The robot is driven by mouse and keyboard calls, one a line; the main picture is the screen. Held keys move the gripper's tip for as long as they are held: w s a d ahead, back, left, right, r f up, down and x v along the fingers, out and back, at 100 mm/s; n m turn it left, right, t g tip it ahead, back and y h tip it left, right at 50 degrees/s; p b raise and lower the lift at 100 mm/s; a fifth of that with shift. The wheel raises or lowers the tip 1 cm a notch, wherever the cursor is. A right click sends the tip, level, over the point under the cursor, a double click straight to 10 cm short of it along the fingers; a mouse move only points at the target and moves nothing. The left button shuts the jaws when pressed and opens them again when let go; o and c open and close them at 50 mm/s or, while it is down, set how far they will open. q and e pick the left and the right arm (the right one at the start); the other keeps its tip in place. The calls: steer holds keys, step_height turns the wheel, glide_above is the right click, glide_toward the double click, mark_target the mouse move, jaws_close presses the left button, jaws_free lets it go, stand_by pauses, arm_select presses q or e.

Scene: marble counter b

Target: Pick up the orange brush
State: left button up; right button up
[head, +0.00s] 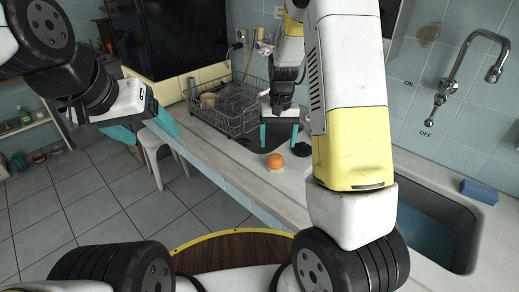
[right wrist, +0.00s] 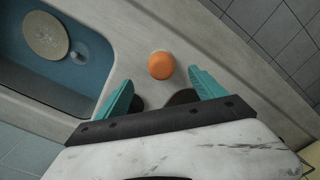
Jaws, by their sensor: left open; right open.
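The orange brush (head: 275,161) is a small round orange piece on the pale counter, near its front edge. It also shows in the right wrist view (right wrist: 161,65), just beyond the fingertips and roughly midway between them. My right gripper (head: 279,143) is open and empty, with its teal fingers pointing down behind the brush in the head view. Its fingers show apart in the right wrist view (right wrist: 160,86), and nothing is between them and the brush. My left gripper (head: 146,134) is open and empty, off to the left in front of the counter.
A wire dish rack (head: 226,107) stands on the counter to the left. A dark round thing (head: 302,149) lies right of the brush. A sink (head: 440,225) with a tap (head: 455,75) and a blue sponge (head: 479,192) are at right. A white stool (head: 157,140) stands on the floor.

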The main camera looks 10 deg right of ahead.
mark_target(276, 156)
steer(key=shift+w+a+f, duration=0.15)
steer(key=shift+w+f, duration=0.1)
steer(key=shift+f, duration=0.6)
step_height(276, 156, down, 7)
steer(key=shift+w, duration=0.1)
steer(key=c, duration=1.5)
steer(key=shift+r, duration=0.1)
steer(key=shift+r, duration=0.45)
steer(key=r, duration=0.1)
steer(key=s+r, duration=0.1)
steer(key=shift+a+r, duration=0.15)
steer(key=shift+r, duration=0.2)
steer(key=s+a, duration=0.1)
steer(key=s, duration=0.3)
steer(key=s+a+r, duration=0.1)
steer(key=s, duration=0.4)
steer(key=s+a, duration=0.2)
steer(key=s, duration=0.3)
steer(key=shift+s+r, duration=0.15)
steer(key=shift+s, duration=0.05)
